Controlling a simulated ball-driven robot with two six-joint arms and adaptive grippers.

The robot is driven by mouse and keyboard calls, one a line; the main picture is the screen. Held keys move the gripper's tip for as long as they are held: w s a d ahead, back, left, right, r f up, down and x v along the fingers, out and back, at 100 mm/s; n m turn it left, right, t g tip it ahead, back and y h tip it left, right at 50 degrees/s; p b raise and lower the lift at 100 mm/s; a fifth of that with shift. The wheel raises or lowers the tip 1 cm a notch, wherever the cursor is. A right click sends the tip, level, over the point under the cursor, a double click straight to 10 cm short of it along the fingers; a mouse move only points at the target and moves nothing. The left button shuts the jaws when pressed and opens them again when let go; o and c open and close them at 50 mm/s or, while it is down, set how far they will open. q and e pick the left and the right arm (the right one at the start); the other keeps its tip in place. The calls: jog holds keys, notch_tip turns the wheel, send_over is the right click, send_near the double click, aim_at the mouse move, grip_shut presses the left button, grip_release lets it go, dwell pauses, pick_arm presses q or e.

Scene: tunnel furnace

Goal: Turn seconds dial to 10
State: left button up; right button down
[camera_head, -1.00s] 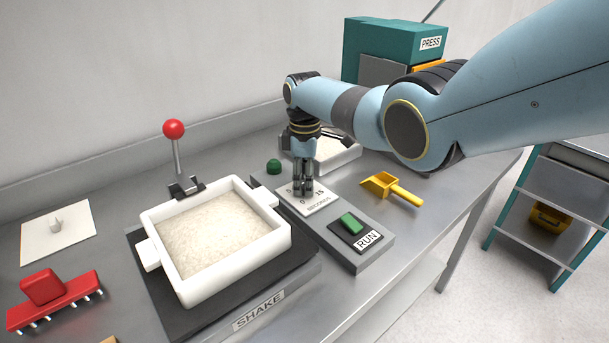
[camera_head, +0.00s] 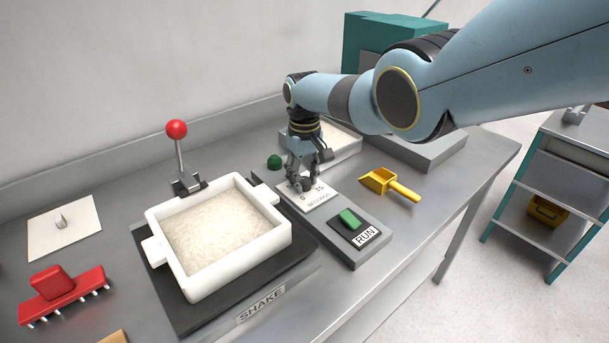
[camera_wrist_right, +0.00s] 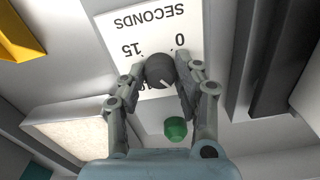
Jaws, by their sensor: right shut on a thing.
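The seconds dial is a dark round knob (camera_wrist_right: 160,71) with a white pointer line, seen in the right wrist view. It sits on a white plate (camera_wrist_right: 183,22) marked SECONDS, with 0 and 15 readable and other marks partly hidden. In the head view the plate (camera_head: 318,203) lies on the grey control panel. My right gripper (camera_head: 303,185) points down over the dial, its fingers on either side of the knob. In the right wrist view the right gripper (camera_wrist_right: 160,76) is shut on the knob. My left gripper is not in view.
A green RUN button (camera_head: 350,219) and a green dome (camera_head: 274,162) flank the dial. A white tray of pale grains (camera_head: 160,251) stands left on the SHAKE plate. A yellow scoop (camera_head: 402,191) lies right. A red-knobbed lever (camera_head: 176,130) stands behind the tray.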

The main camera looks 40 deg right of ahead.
jog(key=m, duration=0.3)
jog(key=shift+m, duration=0.3)
jog(key=m, duration=0.4)
jog(key=shift+m+p, duration=0.3)
jog(key=m, duration=0.3)
jog(key=shift+m, duration=2.2)
jog(key=shift+w, duration=0.1)
jog(key=c, duration=0.9)
grip_release()
jog(key=shift+c, duration=0.2)
